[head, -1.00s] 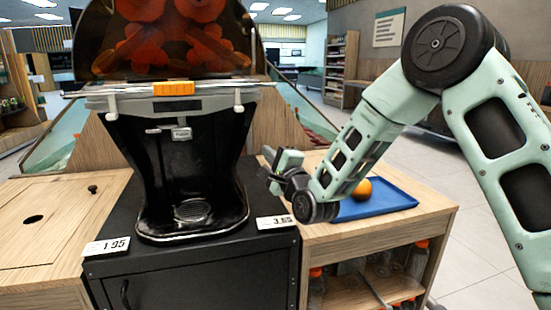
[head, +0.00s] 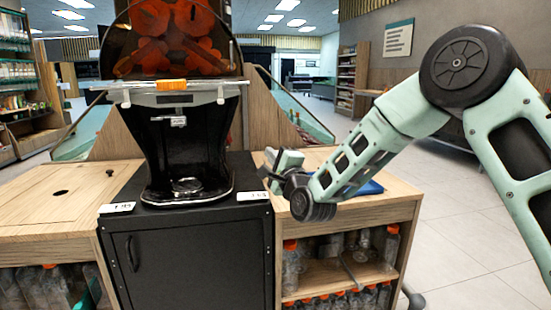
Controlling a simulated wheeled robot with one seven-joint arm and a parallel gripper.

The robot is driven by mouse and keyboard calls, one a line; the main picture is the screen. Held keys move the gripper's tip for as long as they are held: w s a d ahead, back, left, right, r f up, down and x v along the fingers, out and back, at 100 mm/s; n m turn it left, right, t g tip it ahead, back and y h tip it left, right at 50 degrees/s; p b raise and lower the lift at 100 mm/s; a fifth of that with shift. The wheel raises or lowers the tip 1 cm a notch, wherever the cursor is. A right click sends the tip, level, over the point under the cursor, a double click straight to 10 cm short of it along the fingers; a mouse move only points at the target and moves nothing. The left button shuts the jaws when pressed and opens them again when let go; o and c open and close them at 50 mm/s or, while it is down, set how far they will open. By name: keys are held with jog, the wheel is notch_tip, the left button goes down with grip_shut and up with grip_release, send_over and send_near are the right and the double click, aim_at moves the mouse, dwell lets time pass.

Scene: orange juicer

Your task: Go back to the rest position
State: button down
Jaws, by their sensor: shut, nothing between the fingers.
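My gripper (head: 270,167) is at the end of my pale green arm, left of the wrist, and points left. It is shut and holds nothing. It hangs over the right wooden counter (head: 385,198), close to the right side of the juicer. The orange juicer (head: 188,140) stands upright on a black cabinet (head: 195,260), with orange shapes behind its dark cover. A blue tray (head: 370,188) lies on the right counter, mostly hidden behind my arm. No orange shows on the visible part of it.
Bottles with orange caps (head: 390,245) stand on shelves under the right counter. Price tags (head: 117,208) sit on the cabinet's front edge. Tiled floor (head: 460,240) is free at the right.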

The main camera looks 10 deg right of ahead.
jog(key=shift+s, duration=0.1)
jog(key=s+a+f+n+g, duration=0.3)
jog(key=s+n+g, duration=0.15)
jog(key=s, duration=0.25)
jog(key=s+a+f+n+g+y, duration=0.1)
jog(key=s+a+f+n+g, duration=0.15)
jog(key=s+n, duration=0.35)
jog(key=s+a+f+n+g, duration=0.2)
jog(key=s+a+n+g, duration=0.25)
jog(key=s, duration=0.35)
jog(key=s+d+f+n+g+h, duration=0.1)
jog(key=s+d+n+g+h, duration=0.2)
jog(key=s, duration=0.6)
jog(key=s+d+f+n+g+h+p, duration=0.1)
jog(key=s+d+n+g, duration=0.3)
jog(key=s, duration=0.5)
jog(key=s+d+f+n+g+h, duration=0.1)
jog(key=s+d+n+h, duration=0.1)
jog(key=s+d+n, duration=0.45)
notch_tip(320, 180, up, 24)
jog(key=s+a+m+p, duration=0.1)
jog(key=m+p, duration=0.2)
jog(key=p, duration=2.1)
jog(key=shift+s+a+f, duration=0.15)
jog(key=shift+s+a, duration=0.1)
